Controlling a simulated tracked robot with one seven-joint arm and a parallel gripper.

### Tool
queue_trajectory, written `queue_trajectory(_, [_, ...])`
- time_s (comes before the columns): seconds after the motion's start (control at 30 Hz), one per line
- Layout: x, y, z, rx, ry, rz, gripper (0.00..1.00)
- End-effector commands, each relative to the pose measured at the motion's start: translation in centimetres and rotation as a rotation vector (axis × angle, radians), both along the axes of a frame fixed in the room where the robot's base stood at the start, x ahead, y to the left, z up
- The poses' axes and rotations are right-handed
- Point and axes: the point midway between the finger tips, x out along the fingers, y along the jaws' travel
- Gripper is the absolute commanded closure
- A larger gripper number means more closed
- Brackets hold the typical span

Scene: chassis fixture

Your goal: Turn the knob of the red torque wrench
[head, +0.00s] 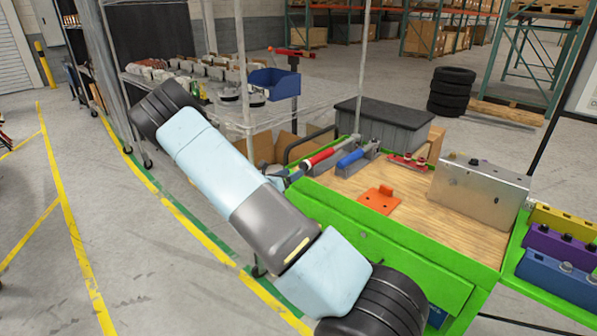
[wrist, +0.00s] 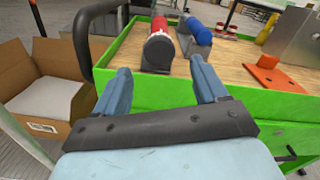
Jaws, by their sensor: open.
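The red torque wrench (head: 322,157) lies in a dark holder at the left back corner of a green workbench with a wooden top (head: 420,215). In the wrist view the red torque wrench (wrist: 158,45) points its near end toward me, ahead of and between my fingers. A blue torque wrench (head: 350,158) lies to its right; it also shows in the wrist view (wrist: 199,33). My gripper (head: 287,173) is at the bench's left edge. In the wrist view my gripper (wrist: 160,68) is open and empty, its blue fingertips short of the red wrench. The knob's details are too small to tell.
An orange plate (head: 378,199) and a metal box (head: 480,192) stand on the bench top. A black crate (head: 386,124) is behind it. An open cardboard box (wrist: 35,100) and a dark curved rail (wrist: 82,40) are left of my gripper.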

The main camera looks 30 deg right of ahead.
Motion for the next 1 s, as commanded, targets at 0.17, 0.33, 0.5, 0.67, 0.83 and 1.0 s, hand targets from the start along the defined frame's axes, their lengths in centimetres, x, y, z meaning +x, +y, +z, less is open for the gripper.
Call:
queue_trajectory(0.17, [-1.2, 3.3, -0.1, 0.0, 0.002, 0.003, 0.28])
queue_trajectory(0.33, [-2.0, 5.3, -0.1, 0.0, 0.001, 0.002, 0.28])
queue_trajectory(0.5, [-2.4, 6.3, -0.1, 0.0, 0.001, 0.0, 0.28])
queue_trajectory(0.67, [-2.5, 6.4, -0.1, 0.0, 0.001, 0.0, 0.28])
queue_trajectory(0.83, [-2.5, 6.4, -0.1, 0.0, 0.001, 0.0, 0.28])
queue_trajectory(1.0, [-2.5, 6.4, -0.1, 0.001, 0.001, 0.0, 0.28])
